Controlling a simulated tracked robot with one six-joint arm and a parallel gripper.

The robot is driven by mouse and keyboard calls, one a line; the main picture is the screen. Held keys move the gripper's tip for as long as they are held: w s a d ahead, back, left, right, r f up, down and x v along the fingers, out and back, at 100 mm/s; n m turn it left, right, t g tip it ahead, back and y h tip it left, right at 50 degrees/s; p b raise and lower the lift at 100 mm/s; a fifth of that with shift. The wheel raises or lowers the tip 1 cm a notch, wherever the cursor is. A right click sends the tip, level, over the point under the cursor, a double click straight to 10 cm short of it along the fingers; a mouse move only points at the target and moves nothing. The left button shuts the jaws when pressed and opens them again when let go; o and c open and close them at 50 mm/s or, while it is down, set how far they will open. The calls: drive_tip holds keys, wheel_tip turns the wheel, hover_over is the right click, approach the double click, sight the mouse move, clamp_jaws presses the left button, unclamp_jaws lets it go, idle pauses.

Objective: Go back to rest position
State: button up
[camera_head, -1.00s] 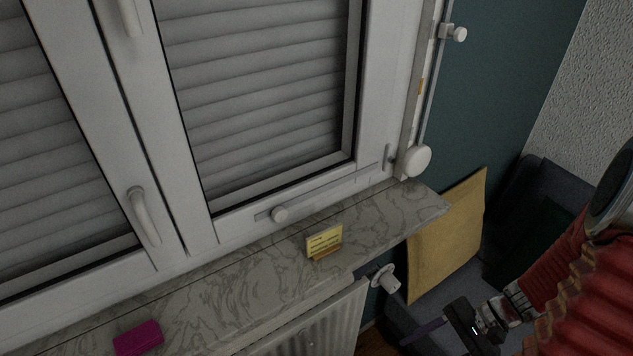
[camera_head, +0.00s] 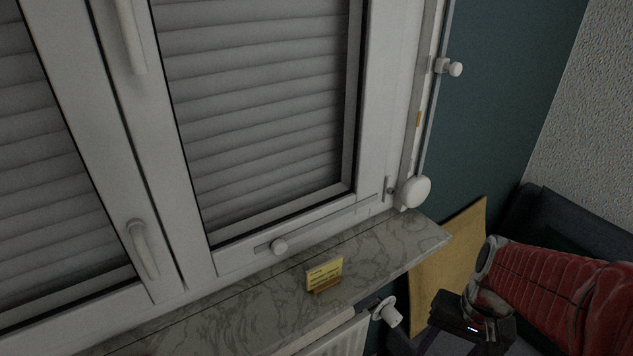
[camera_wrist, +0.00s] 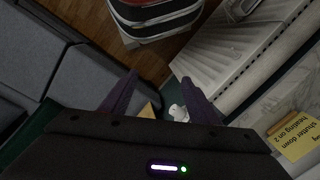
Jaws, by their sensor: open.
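My gripper shows at the lower right of the head view, where its dark body (camera_head: 470,318) hangs below my red arm beside the window sill. The fingers run toward the bottom edge there and are hard to make out. In the wrist view my gripper (camera_wrist: 158,88) has its two purple fingers apart, with nothing held between them. The white radiator valve (camera_wrist: 178,113) shows beyond the fingers, apart from them.
The marble sill (camera_head: 390,245) holds a yellow note (camera_head: 324,274). Below it are a radiator (camera_wrist: 230,55) and the valve, which also shows in the head view (camera_head: 388,312). A yellow panel (camera_head: 455,250) stands by the dark sofa (camera_head: 565,220). Wooden floor (camera_wrist: 95,25) is visible.

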drive_tip(key=a+r+n+t+h, duration=0.1)
drive_tip(key=a+r+n+t, duration=0.4)
drive_tip(key=r, duration=0.9)
drive_tip(key=a, duration=0.3)
drive_tip(key=shift+t, duration=0.3)
drive_tip(key=shift+a, duration=0.1)
idle(1.0)
